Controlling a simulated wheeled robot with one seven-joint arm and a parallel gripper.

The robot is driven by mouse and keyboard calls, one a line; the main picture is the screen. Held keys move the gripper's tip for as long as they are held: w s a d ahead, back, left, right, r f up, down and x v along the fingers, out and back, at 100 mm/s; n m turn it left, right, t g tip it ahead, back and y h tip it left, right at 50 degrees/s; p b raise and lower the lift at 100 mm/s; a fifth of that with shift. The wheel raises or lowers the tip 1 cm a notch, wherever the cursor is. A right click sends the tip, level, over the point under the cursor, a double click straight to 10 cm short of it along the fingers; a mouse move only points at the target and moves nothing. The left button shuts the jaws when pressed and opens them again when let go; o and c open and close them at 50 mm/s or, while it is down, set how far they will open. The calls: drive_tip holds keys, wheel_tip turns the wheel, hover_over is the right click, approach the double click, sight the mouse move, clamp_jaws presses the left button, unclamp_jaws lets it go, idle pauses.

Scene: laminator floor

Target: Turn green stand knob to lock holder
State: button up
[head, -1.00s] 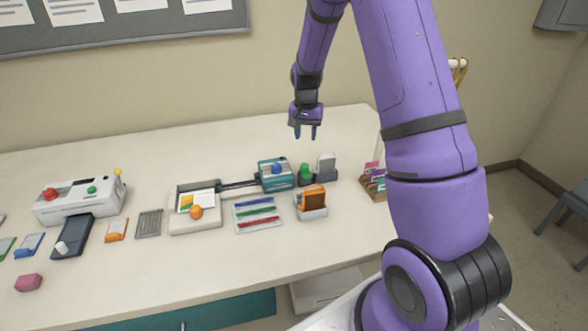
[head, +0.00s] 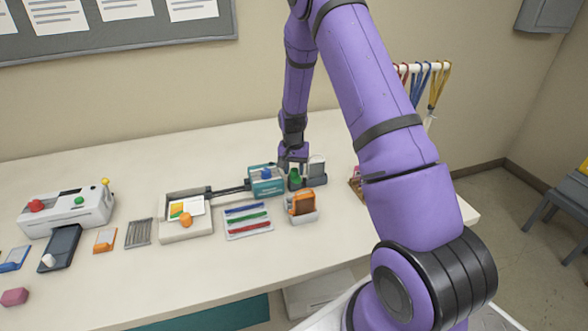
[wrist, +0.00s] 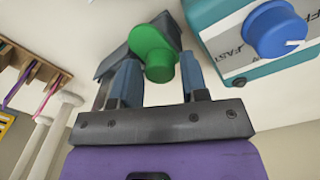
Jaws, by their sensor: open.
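The green knob (head: 294,180) sits on the left part of a small dark grey stand (head: 318,181), which holds an upright pale plate (head: 316,167). My gripper (head: 293,163) is directly above the knob, pointing down. In the wrist view the green knob (wrist: 152,48) shows its rounded bar between the two blue fingers of my open gripper (wrist: 160,65). One finger is on each side of it; I cannot tell whether either touches. The stand (wrist: 112,63) is partly hidden behind the knob and left finger.
A teal box (head: 267,183) with a blue knob (wrist: 275,30) stands close to the left of the green knob. An orange piece in a pale holder (head: 302,205) is in front. A card rack (head: 356,183) is to the right, partly behind my arm.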

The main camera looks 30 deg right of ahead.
drive_tip(key=shift+f, duration=0.1)
drive_tip(key=c, duration=0.7)
drive_tip(key=shift+o, duration=0.2)
drive_tip(key=shift+n, duration=0.3)
drive_tip(key=n, duration=0.3)
drive_tip(key=shift+n, duration=0.4)
drive_tip(key=n, duration=0.4)
drive_tip(key=shift+d, duration=0.1)
drive_tip(key=n, duration=0.5)
drive_tip(key=shift+n, duration=2.2)
